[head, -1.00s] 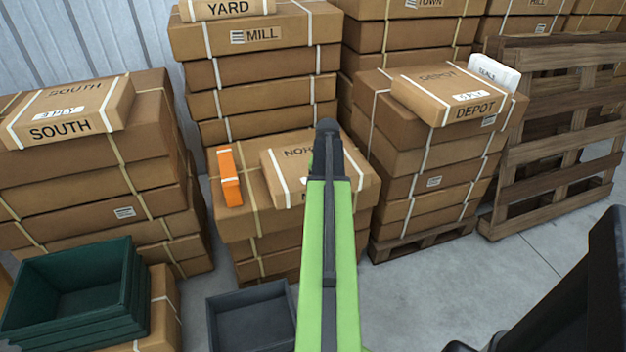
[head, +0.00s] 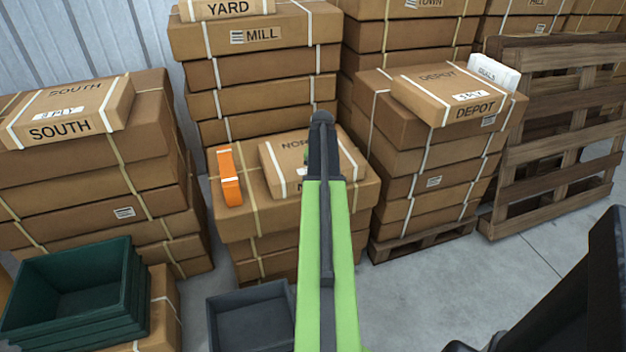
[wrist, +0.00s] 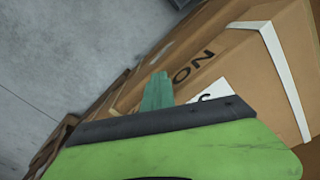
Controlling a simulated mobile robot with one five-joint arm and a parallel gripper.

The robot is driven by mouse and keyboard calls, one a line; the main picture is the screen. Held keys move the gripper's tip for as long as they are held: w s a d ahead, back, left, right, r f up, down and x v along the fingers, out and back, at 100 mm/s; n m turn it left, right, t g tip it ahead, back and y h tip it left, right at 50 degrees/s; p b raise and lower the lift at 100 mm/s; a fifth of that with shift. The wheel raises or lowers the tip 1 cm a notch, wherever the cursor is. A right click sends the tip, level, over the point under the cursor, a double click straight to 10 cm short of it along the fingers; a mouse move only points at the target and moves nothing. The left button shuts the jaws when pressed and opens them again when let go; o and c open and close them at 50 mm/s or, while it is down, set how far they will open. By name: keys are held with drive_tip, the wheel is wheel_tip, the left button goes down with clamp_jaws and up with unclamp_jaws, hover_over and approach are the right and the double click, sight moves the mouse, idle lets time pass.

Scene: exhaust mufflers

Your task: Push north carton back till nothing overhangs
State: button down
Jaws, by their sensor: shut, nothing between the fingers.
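The north carton (head: 278,165), a flat brown box with white straps and part of the word NORTH showing, lies on top of the middle stack (head: 243,215). A strip of the stack's top shows in front of the carton's left part and to its right; my arm hides the middle of its front edge. My gripper is mostly hidden behind my arm in the head view, with a bit of green (head: 307,158) showing. In the wrist view my gripper (wrist: 158,90) is shut and empty, its green fingers at the carton's lettered face (wrist: 205,70). I cannot tell whether they touch.
An orange object (head: 229,178) lies left of the carton on the same stack. The YARD and MILL stack (head: 262,70) stands close behind. The SOUTH stack (head: 85,190) is left, the DEPOT stack (head: 430,150) right. A grey bin (head: 250,318) stands in front.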

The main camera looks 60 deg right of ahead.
drive_tip(key=shift+w+d, duration=1.05)
drive_tip(key=shift+w, duration=0.3)
drive_tip(key=shift+w+d, duration=1.05)
drive_tip(key=shift+w, duration=0.3)
drive_tip(key=shift+s+a+r+p, duration=0.55)
drive_tip(key=shift+s+a, duration=0.1)
drive_tip(key=shift+s, duration=0.2)
drive_tip(key=shift+s+a+r+p, duration=0.5)
drive_tip(key=shift+s+a, duration=0.15)
drive_tip(key=shift+s, duration=0.15)
wheel_tip(320, 180, up, 8)
drive_tip(key=p, duration=0.8)
